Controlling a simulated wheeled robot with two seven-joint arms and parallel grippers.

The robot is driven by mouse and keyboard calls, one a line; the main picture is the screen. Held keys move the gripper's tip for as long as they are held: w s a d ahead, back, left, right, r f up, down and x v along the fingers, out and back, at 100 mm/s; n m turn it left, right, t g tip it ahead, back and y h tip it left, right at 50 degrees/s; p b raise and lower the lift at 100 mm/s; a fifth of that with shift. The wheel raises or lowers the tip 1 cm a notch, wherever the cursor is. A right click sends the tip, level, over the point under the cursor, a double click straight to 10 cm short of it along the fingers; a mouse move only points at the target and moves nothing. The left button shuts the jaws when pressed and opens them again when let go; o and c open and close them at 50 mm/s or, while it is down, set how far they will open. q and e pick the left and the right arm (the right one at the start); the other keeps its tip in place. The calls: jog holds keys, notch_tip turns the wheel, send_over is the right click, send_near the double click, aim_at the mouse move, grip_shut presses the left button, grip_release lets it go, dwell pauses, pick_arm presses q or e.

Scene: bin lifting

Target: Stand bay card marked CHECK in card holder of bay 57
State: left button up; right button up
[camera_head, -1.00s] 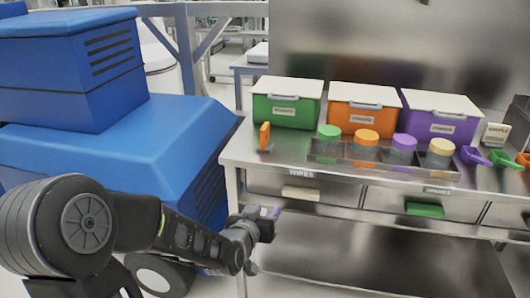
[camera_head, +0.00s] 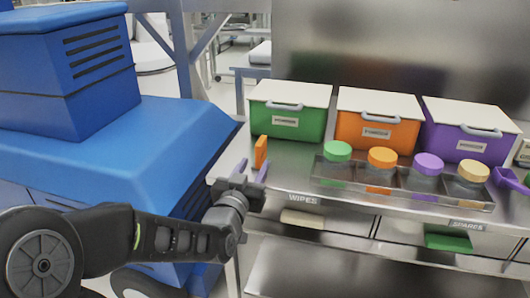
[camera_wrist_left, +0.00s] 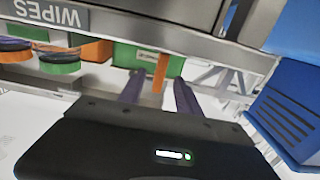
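I can read no card marked CHECK and no bay number 57. A thin orange upright piece (camera_head: 262,152) stands at the left end of the bench top, beside the green bin; no marking on it is legible. My left gripper (camera_head: 253,170) is at the bench's left front corner, open and empty, just in front of and below the orange piece. In the left wrist view the two purple-grey fingers (camera_wrist_left: 158,95) are spread apart, and the orange piece (camera_wrist_left: 161,72) shows beyond and between them. My right gripper is not in view.
Green (camera_head: 288,122), orange (camera_head: 375,130) and purple (camera_head: 465,138) lidded bins stand along the back. A divided tray (camera_head: 405,190) holds several coloured-lid jars before them. Drawers labelled WIPES (camera_head: 303,199) and SPARES (camera_head: 467,225) lie below. A blue machine (camera_head: 120,150) is left.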

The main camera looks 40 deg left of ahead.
aim_at(261, 151)
pick_arm(q)
jog(key=shift+s+r, duration=0.1)
jog(key=shift+s, duration=0.1)
jog(key=shift+w, duration=0.1)
jog(key=shift+x, duration=1.25)
jog(key=x, duration=0.5)
jog(key=shift+w+a+r, duration=0.1)
jog(key=shift+c, duration=0.2)
grip_shut()
